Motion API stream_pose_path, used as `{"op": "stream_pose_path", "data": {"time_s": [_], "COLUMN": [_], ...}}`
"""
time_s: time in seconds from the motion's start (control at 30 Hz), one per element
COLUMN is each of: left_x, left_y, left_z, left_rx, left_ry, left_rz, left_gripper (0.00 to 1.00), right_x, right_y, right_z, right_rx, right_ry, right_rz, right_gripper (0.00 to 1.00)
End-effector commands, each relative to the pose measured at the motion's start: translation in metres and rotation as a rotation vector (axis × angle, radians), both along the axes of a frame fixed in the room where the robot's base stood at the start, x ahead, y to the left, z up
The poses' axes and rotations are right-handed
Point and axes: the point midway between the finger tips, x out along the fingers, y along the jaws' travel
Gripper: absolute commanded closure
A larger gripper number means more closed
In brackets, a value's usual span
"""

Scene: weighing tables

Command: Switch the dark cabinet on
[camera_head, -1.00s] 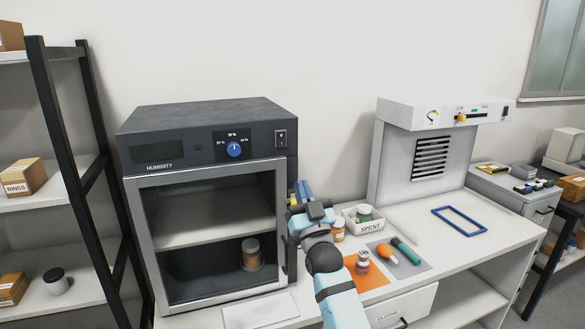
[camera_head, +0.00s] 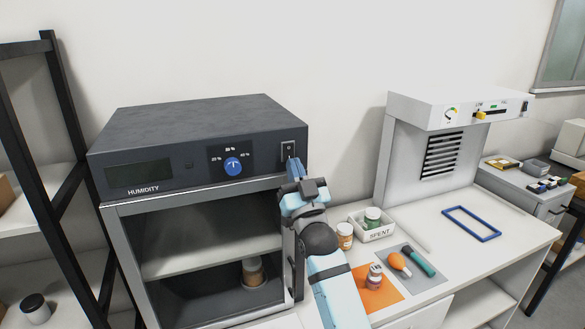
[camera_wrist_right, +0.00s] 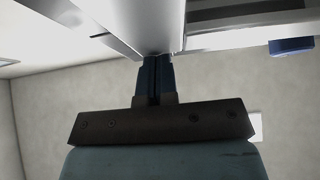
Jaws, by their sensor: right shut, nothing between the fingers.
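The dark cabinet (camera_head: 200,135) stands on the white table, with a dark blank display (camera_head: 137,176) above the word HUMIDITY and a blue dial (camera_head: 233,166). Its rocker switch (camera_head: 288,150) is at the right end of the front panel. My right gripper (camera_head: 293,165) is shut and empty, its blue fingertips at the lower edge of the switch; I cannot tell whether they touch it. In the right wrist view the shut fingers (camera_wrist_right: 155,78) point up against the bright panel, and the blue dial (camera_wrist_right: 291,46) shows at the right. My left gripper is not in view.
Right of my arm are a SPENT tray (camera_head: 377,232), an orange mat (camera_head: 372,297), a grey mat (camera_head: 428,284) and a blue frame (camera_head: 472,223). A dark-framed shelf (camera_head: 62,140) stands left.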

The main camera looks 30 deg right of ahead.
Motion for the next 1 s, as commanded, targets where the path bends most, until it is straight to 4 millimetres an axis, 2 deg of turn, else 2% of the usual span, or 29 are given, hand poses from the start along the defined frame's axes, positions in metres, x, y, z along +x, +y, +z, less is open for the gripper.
{"op": "stream_pose_path", "data": {"time_s": [0.4, 0.53, 1.0], "left_x": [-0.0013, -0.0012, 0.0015], "left_y": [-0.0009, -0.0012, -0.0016], "left_z": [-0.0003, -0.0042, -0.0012], "left_rx": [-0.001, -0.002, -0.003], "left_ry": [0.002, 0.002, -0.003], "left_rz": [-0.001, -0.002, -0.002], "left_gripper": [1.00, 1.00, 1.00], "right_x": [-0.0009, 0.0080, 0.0084], "right_y": [0.0002, -0.0019, -0.0017], "right_z": [-0.0005, -0.0044, -0.0045], "right_rx": [0.001, 0.001, 0.000], "right_ry": [0.000, 0.000, 0.000], "right_rz": [-0.001, -0.001, 0.001], "right_gripper": [1.00, 1.00, 1.00]}}
